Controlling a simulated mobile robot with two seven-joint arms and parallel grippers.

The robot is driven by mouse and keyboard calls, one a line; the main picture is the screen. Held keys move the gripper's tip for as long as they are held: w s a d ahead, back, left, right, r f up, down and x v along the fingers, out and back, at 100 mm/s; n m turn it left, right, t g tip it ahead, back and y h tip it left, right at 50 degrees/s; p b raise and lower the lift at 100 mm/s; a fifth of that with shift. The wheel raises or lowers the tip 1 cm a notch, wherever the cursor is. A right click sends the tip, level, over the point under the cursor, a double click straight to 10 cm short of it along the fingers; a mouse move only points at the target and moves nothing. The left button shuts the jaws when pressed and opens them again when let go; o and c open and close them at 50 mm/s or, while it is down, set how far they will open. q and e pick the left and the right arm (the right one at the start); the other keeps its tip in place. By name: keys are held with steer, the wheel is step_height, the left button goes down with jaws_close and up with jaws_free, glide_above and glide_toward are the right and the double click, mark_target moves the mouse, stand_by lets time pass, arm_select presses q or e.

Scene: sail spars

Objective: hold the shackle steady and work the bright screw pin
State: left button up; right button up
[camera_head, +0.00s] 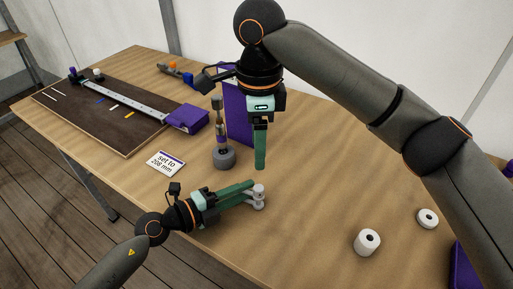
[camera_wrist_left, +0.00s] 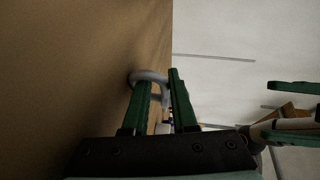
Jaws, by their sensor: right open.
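The grey metal shackle (camera_head: 260,203) is above the front middle of the table, at the fingertips of my left gripper (camera_head: 254,192). In the left wrist view its rounded loop (camera_wrist_left: 147,75) shows at and between the green fingertips, which look closed on it. The left finger hides part of it. The bright screw pin cannot be told apart from the shackle's pale end. My right gripper (camera_head: 260,167) points down, above and behind the shackle, apart from it. In the left wrist view its two fingers (camera_wrist_left: 268,110) stand apart with nothing between them.
Behind my left gripper are a "set to 208 mm" card (camera_head: 166,163), an upright metal fitting on a round grey base (camera_head: 223,158) and a purple panel (camera_head: 237,117). A dark board (camera_head: 70,108) lies left. White rolls (camera_head: 367,242) (camera_head: 428,218) stand right. The front middle is clear.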

arm_select(q)
steer(key=o, duration=0.3)
steer(key=shift+f, duration=0.2)
steer(key=shift+s+a, duration=0.15)
steer(key=shift+a, duration=0.1)
steer(key=v, duration=1)
steer(key=shift+s+a+r, duration=0.1)
steer(key=shift+a+r, duration=0.05)
steer(key=shift+s+a+r, duration=0.2)
steer(key=shift+s+a, duration=0.1)
steer(key=shift+a, duration=0.15)
steer(key=shift+a, duration=0.1)
